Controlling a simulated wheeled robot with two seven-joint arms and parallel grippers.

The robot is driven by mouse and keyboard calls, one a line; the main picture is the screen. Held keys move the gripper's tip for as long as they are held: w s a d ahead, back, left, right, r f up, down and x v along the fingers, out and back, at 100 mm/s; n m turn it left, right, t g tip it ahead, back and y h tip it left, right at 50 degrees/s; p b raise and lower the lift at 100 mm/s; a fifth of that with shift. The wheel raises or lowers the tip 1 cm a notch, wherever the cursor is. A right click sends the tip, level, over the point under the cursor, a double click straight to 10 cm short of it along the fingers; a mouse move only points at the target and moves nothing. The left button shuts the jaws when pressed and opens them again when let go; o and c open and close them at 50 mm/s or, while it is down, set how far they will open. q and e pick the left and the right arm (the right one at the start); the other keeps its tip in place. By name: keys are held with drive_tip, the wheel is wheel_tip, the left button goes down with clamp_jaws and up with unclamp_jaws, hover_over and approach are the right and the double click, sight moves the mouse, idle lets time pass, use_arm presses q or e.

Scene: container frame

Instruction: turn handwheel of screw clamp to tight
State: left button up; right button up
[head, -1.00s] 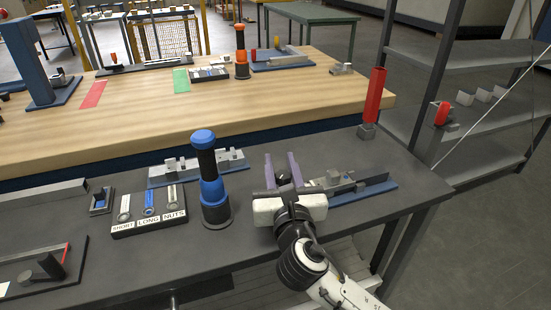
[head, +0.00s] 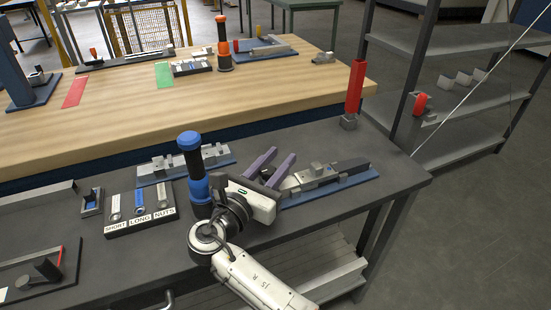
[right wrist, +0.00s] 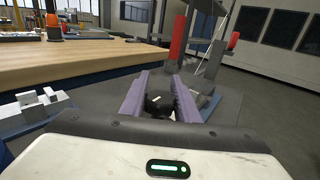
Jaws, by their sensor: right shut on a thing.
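The screw clamp (head: 322,176), grey blocks on a blue base, stands on the dark bench right of the blue-topped post. My right gripper (head: 279,166) is at the clamp's left end, its purple fingers pointing away and to the right. In the right wrist view a dark, round part, seemingly the handwheel (right wrist: 160,104), sits between the fingers of my right gripper (right wrist: 163,84), which is shut on it. In the head view the handwheel is mostly hidden by the gripper. My left gripper is not in view.
The blue-and-black post (head: 194,175) stands close left of my right gripper. Behind it is another grey fixture (head: 186,162) on a blue base. A labelled parts tray (head: 140,211) lies to the left. A red-handled post (head: 354,92) stands at the bench's back right.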

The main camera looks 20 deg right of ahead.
drive_tip(key=shift+s+f, duration=0.1)
idle(0.4)
drive_tip(key=o, duration=1)
drive_tip(key=shift+d, duration=0.1)
drive_tip(key=shift+o, duration=0.2)
wheel_tip(320, 180, up, 10)
drive_tip(key=p, duration=0.1)
